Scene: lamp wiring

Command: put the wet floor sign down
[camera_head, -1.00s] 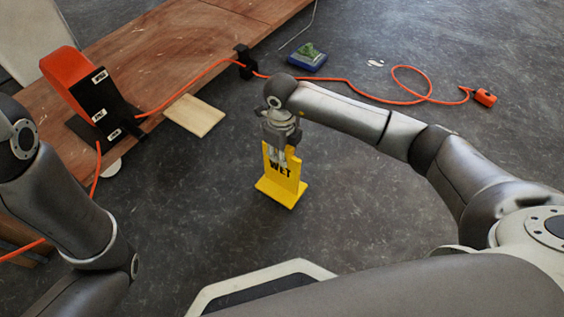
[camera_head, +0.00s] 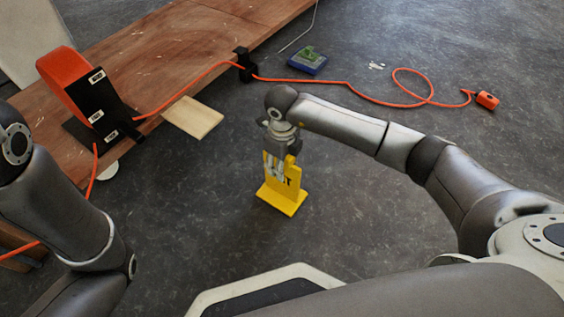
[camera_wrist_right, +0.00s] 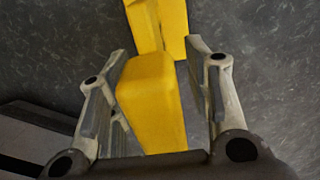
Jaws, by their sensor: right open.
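The yellow wet floor sign (camera_head: 281,197) stands upright on the grey floor in the middle of the head view. Its base appears to rest on the floor, and part of its lettering is hidden by my gripper. My right gripper (camera_head: 278,170) is over the sign's upper part, pointing down. In the right wrist view its fingers are spread open on both sides of the yellow sign (camera_wrist_right: 150,98), with a gap beside it. My left arm shows at the left edge, but its gripper is out of view.
An orange cable (camera_head: 345,83) runs across the floor to an orange connector (camera_head: 487,101). A wooden platform (camera_head: 165,50) holds an orange reel (camera_head: 66,82) with a black labelled front. A pale board (camera_head: 193,117) and a blue-green item (camera_head: 308,61) lie nearby. Floor around the sign is clear.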

